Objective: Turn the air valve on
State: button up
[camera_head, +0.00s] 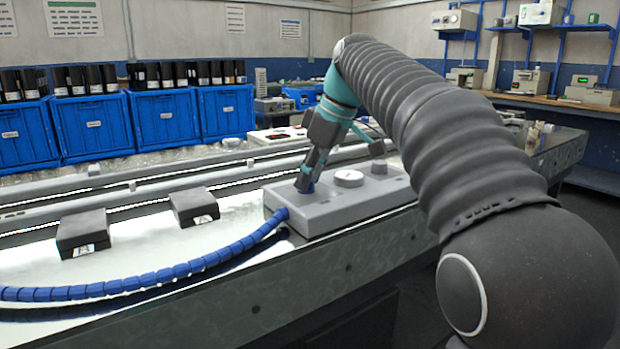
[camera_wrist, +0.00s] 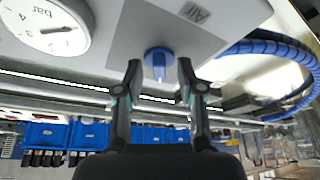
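The air valve is a small blue knob (camera_wrist: 158,62) on a round blue base, set in a light grey box (camera_head: 345,208) on the bench. My gripper (camera_wrist: 160,78) is open. In the wrist view its two dark fingertips stand on either side of the knob, with a gap visible on each side. In the head view my gripper (camera_head: 306,184) points down at the left end of the box and hides most of the knob. An "Air" label (camera_wrist: 195,12) is on the box near the valve.
A round pressure gauge (camera_wrist: 42,28) marked "bar" is on the box beside the valve. A blue segmented hose (camera_head: 165,272) curves away from the box's left end. Two dark blocks (camera_head: 84,234) lie on the bench to the left. Blue bins (camera_head: 93,125) stand behind.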

grip_shut()
jog(key=shift+m, duration=0.3)
jog(key=m, duration=0.2)
jog(key=m+t+h+p, duration=0.1)
jog(key=m+p, duration=0.1)
jog(key=m, duration=0.1)
jog(key=shift+s+a+m+t+h, duration=0.25)
jog(key=shift+m+t+h, duration=0.05)
jog(key=m+h+p, duration=0.1)
jog(key=m, duration=0.1)
jog(key=m+h+p, duration=0.1)
jog(key=m, duration=0.2)
jog(key=shift+a+m+t+p, duration=0.15)
jog(key=shift+m+t+p, duration=0.15)
jog(key=shift+t+p, duration=0.1)
jog(key=shift+f, duration=0.1)
dwell(0.3)
